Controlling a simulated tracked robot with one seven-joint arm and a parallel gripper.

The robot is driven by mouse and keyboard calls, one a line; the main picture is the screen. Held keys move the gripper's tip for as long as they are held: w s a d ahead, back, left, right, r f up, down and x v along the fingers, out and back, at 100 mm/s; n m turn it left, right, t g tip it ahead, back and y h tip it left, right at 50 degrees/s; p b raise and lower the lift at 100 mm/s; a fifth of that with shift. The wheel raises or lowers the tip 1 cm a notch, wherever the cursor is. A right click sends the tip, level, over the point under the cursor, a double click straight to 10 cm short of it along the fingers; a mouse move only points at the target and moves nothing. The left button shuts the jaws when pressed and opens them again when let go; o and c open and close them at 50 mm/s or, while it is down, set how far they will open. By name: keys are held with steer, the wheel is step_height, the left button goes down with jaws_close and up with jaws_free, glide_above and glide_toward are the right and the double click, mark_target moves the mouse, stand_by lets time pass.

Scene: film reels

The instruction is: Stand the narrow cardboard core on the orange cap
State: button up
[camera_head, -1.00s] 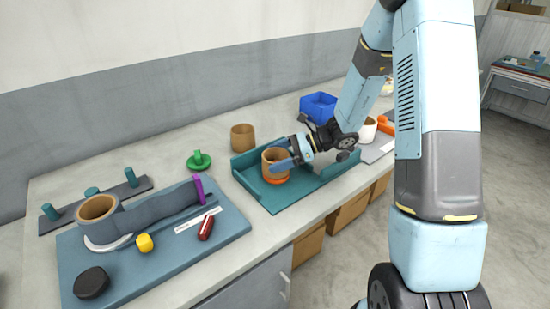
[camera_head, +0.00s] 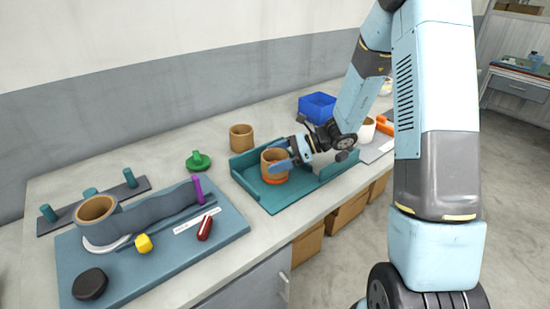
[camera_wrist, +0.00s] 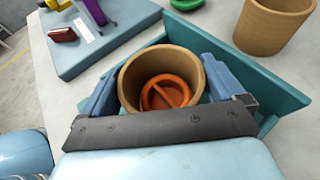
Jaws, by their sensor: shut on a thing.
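A tan cardboard core (camera_head: 274,161) stands upright in the teal tray area, with its open end up. My gripper (camera_head: 284,158) is shut on it, one finger on each side of its wall, as the wrist view also shows. The orange cap (camera_head: 275,181) shows as a thin band directly under the core's lower edge. In the wrist view the cap (camera_wrist: 172,93) with its raised bar is seen down through the core's opening, roughly centred. Whether the core touches the cap or hangs slightly above it, I cannot tell.
The teal tray (camera_head: 325,177) has low walls. Another cardboard core (camera_head: 241,138) and a green knobbed piece (camera_head: 198,161) stand behind and left of it. A blue bin (camera_head: 318,106) is at the back. A blue-grey board (camera_head: 130,267) with several parts fills the left.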

steer(key=shift+f, duration=0.45)
steer(key=o, duration=0.6)
steer(key=shift+o, duration=0.2)
steer(key=shift+d, duration=0.1)
steer(key=v, duration=1)
steer(key=shift+w+d, duration=0.15)
steer(key=shift+d, duration=0.25)
steer(key=shift+r, duration=0.2)
steer(key=s+d+r+n+t+h, duration=0.2)
steer(key=s+r+n+h, duration=0.4)
steer(key=s+r+n, duration=0.3)
steer(key=s+d+r+n+t+h, duration=0.3)
steer(key=s+d+r+n+h, duration=0.2)
steer(key=s+r, duration=0.7)
steer(key=s+n+h, duration=0.2)
steer(key=s+n, duration=0.2)
steer(key=shift+s+d+t, duration=0.3)
steer(key=shift+s+d, duration=0.05)
steer(key=shift+s, duration=0.05)
